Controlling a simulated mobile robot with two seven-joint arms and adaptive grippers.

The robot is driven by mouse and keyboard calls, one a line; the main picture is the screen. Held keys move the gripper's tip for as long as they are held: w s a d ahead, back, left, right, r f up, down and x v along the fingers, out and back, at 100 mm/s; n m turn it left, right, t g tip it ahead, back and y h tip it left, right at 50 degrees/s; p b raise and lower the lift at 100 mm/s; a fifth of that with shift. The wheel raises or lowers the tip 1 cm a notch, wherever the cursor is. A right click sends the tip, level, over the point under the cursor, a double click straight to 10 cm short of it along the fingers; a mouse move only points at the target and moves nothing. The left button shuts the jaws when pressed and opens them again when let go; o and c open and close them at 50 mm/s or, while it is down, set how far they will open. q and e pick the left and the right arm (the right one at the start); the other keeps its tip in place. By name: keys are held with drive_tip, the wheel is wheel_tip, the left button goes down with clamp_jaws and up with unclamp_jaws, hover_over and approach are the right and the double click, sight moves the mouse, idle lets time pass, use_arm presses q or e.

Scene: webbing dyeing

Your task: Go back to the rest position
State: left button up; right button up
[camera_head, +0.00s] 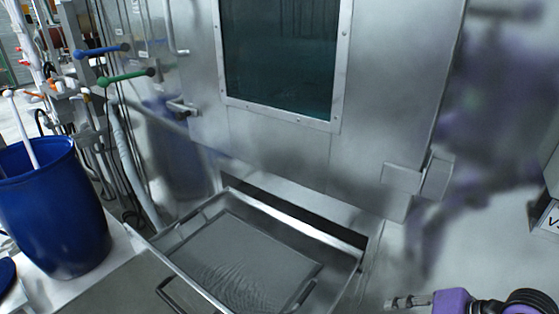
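A purple part of my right arm shows at the bottom right corner, with my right gripper (405,302) as a small grey metal tip pointing left. It is partly cut off by the lower edge, and its finger opening cannot be made out. It is right of the metal tray and apart from it. I see nothing held in it. My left gripper is not in view.
A steel machine with a dark window (280,55) fills the back. A pulled-out metal tray (350,262) with a handle (172,295) projects below it. A blue barrel (55,215) with a white stick (24,130) stands left, near blue (100,50) and green (125,76) valve handles.

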drive_tip(key=w+d+f+n+t+h, duration=0.1)
drive_tip(key=w+d+f+n+t, duration=0.1)
drive_tip(key=w+n, duration=0.25)
drive_tip(key=s+f+n+t+h+p, duration=0.1)
drive_tip(key=s+f+n+t+h, duration=0.1)
drive_tip(key=s+f+n, duration=0.35)
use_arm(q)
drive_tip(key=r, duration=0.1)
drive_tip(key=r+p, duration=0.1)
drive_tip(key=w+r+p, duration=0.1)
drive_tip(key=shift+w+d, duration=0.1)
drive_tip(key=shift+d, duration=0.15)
use_arm(e)
drive_tip(key=s+a+f+m+h, duration=0.1)
drive_tip(key=s+a+f, duration=0.3)
drive_tip(key=s, duration=0.5)
drive_tip(key=s+a+f+m+h, duration=0.2)
drive_tip(key=s+a+f, duration=0.2)
drive_tip(key=s+f, duration=0.3)
drive_tip(key=shift+s+a, duration=0.15)
drive_tip(key=shift+s, duration=1.1)
